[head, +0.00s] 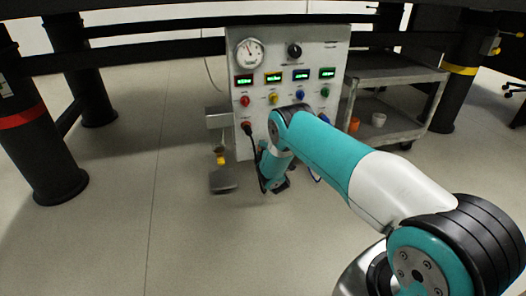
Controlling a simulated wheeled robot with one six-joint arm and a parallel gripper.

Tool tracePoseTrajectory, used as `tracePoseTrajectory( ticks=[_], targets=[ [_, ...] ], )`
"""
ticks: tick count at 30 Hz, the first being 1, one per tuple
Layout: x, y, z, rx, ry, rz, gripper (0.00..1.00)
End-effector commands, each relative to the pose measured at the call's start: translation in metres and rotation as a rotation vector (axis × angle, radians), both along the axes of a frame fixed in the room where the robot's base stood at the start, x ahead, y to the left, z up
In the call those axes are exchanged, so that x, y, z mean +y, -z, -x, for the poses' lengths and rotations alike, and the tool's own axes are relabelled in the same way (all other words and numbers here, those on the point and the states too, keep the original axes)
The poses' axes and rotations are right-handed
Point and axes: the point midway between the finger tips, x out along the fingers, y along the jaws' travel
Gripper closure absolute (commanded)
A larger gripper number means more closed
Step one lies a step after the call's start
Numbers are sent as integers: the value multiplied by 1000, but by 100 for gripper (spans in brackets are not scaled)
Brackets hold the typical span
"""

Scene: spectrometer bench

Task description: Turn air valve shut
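A pale upright control panel (330,60) stands ahead of me. At its top are a round dial gauge (250,53) and a black knob (294,51). I cannot tell which part is the air valve. A small yellow-ended fitting (221,160) hangs at the panel's lower left, above a grey foot plate (222,182). My teal and white arm reaches in from the lower right and hides the lower middle of the panel. My gripper (277,185) points down low in front of the panel, right of the yellow fitting. Its fingers are too small and dark to read.
Four-digit detail is unreadable on the lit green displays (301,75); coloured knobs and plugged cables sit below. A grey cart (392,77) with an orange cup (354,124) and white cup (378,119) stands right. Dark table legs (45,150) flank the scene. The left floor is clear.

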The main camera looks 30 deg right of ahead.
Motion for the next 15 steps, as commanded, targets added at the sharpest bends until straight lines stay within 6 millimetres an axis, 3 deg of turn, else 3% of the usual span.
tracePoseTrajectory(
  ticks=[15],
  targets=[
    [1,2,0,40,-2,130,87]
  ],
)
